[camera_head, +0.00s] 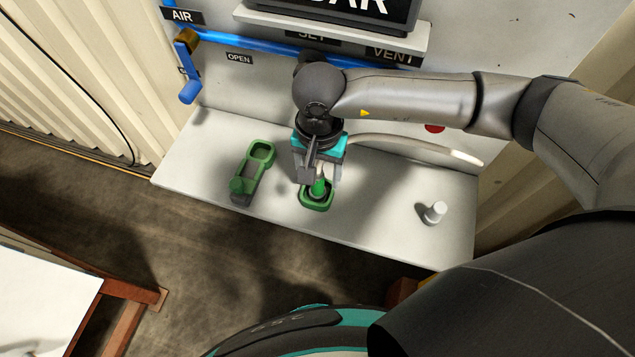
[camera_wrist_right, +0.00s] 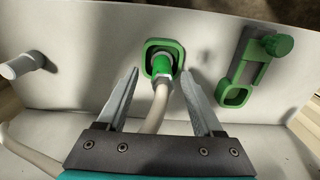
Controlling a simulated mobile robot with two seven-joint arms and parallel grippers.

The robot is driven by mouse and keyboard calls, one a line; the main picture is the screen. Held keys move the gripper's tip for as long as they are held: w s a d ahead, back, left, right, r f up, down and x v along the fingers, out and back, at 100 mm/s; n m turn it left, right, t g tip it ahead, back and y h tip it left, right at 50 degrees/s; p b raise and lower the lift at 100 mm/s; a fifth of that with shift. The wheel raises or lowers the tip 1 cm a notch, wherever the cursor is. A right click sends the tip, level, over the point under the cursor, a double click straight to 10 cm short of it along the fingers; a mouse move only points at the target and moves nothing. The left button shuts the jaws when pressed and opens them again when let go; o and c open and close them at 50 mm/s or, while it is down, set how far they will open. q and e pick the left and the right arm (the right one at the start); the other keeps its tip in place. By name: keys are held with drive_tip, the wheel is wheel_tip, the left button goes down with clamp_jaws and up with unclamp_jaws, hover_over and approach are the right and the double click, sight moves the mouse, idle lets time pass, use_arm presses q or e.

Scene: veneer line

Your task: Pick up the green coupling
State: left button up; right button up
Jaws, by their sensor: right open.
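The green coupling (camera_wrist_right: 163,67), with a pale hose (camera_wrist_right: 155,108) running from it, sits in a square green holder (camera_wrist_right: 178,46) on the grey shelf. In the head view the coupling (camera_head: 319,188) and holder (camera_head: 316,206) show just below my right gripper (camera_head: 317,180). My right gripper is open, and it also shows in the wrist view (camera_wrist_right: 159,74). Its fingers are on either side of the coupling and hose, with visible gaps in the wrist view. Finger depth relative to the coupling is hard to tell. My left gripper is not in view.
A green and grey fixture with a round knob (camera_head: 239,186) lies left of the holder on the shelf (camera_head: 385,235). A pale peg (camera_head: 434,212) stands at right. A blue pipe (camera_head: 245,43) and blue lever (camera_head: 188,88) are on the wall panel behind.

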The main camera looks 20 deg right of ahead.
sight(318, 183)
wheel_tip(318, 183, down, 4)
drive_tip(key=shift+w+a+f, duration=0.1)
drive_tip(key=shift+w, duration=0.05)
clamp_jaws()
idle(0.6)
